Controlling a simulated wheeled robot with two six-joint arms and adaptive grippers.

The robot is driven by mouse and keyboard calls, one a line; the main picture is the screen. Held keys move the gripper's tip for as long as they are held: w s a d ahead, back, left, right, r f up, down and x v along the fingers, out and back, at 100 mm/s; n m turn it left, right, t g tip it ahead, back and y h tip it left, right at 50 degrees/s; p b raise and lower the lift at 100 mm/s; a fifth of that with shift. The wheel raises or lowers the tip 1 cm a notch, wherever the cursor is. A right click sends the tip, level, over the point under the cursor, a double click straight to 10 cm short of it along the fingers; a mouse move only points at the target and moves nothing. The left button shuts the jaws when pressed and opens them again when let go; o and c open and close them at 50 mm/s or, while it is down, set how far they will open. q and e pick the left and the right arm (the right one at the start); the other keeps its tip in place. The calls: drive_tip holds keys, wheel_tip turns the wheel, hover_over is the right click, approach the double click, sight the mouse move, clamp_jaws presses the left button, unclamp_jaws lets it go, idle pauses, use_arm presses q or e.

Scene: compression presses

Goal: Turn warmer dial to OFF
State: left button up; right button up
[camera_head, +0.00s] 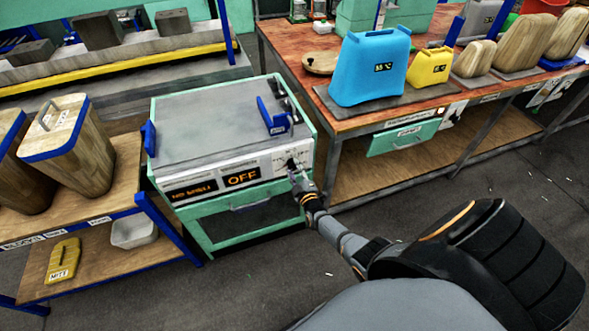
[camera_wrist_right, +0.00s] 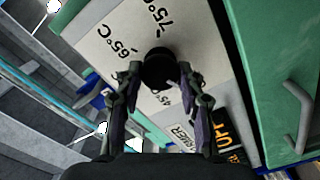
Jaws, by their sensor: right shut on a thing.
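The warmer (camera_head: 232,148) is a green cabinet with a grey top and a white front panel. Its right display (camera_head: 242,177) reads OFF in orange. The black dial (camera_wrist_right: 158,66) sits on the panel, with 65°C, 75°C and a partly covered 45°C printed around it. My right gripper (camera_head: 298,178) reaches the right end of the panel, and in the right wrist view its two fingers (camera_wrist_right: 160,82) are shut on the dial from both sides. The dial's pointer direction cannot be made out. My left gripper is not in view.
A workbench (camera_head: 285,45) to the right carries a blue container (camera_head: 368,68), a yellow one (camera_head: 430,66) and wooden-looking ones. A shelf rack (camera_head: 112,228) with wooden containers stands close to the warmer's left. Open floor lies in front.

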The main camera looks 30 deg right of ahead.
drive_tip(key=shift+f+n, duration=0.1)
drive_tip(key=shift+n, duration=0.4)
drive_tip(key=o, duration=1.2)
drive_tip(key=shift+c, duration=0.2)
drive_tip(key=v, duration=1.2)
